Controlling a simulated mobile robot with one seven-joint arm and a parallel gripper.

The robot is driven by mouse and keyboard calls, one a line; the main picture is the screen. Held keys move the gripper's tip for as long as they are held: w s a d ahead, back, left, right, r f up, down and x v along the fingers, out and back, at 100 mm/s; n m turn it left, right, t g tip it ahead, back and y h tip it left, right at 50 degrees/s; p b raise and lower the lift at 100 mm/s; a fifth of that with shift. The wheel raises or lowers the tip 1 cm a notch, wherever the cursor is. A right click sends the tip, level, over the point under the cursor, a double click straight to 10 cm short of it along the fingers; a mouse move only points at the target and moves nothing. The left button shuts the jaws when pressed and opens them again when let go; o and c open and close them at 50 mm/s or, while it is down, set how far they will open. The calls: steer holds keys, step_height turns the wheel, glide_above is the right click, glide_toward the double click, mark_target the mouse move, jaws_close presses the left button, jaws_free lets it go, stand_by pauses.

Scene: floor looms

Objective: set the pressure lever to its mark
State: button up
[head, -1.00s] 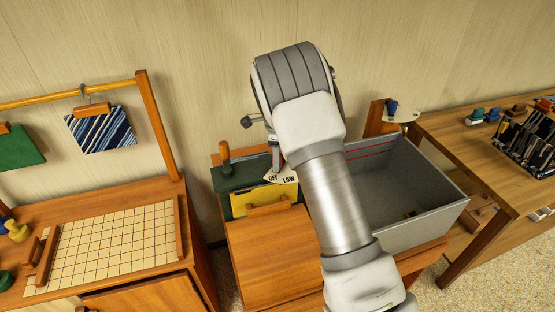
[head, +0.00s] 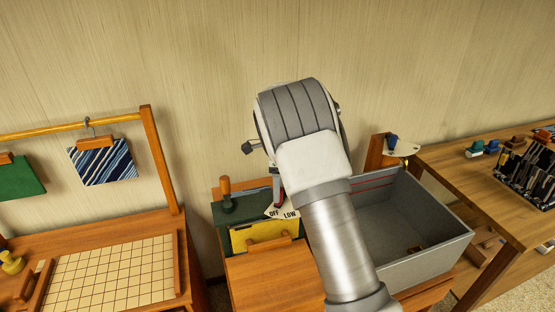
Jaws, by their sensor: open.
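A white dial plate (head: 283,213) marked OFF and LOW stands on a green box (head: 228,215) with a yellow front panel (head: 258,236). The rest of its scale is hidden behind my arm. A small red part shows just above the plate, by my fingertip. My gripper (head: 278,194) points down there, mostly hidden by my wrist; it is open. I cannot tell whether it touches anything.
A grey open bin (head: 420,256) stands right of my arm, near the dial. A wooden desk (head: 470,180) with a dark rack (head: 528,165) is at the far right. A gridded board (head: 110,270) and a rail with hanging cloths (head: 103,160) are at the left.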

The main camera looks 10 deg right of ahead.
step_height(320, 180, up, 15)
steer(key=shift+f, duration=0.2)
steer(key=s+d+r+n+t+y, duration=0.1)
steer(key=s+d+r+n, duration=0.3)
steer(key=s, duration=0.5)
steer(key=s+d+r+n+t, duration=0.1)
steer(key=s+r+n+t, duration=0.1)
steer(key=s+r+n, duration=0.55)
steer(key=s+f+n+t, duration=0.1)
steer(key=s+f+n, duration=0.2)
steer(key=s, duration=0.6)
steer(key=s+d+f+n+t+h, duration=0.1)
steer(key=s+f+n, duration=0.2)
steer(key=s+n, duration=0.3)
steer(key=s, duration=0.3)
steer(key=shift+s+f+t, duration=0.15)
steer(key=shift+s+t, duration=0.15)
steer(key=shift+s, duration=0.1)
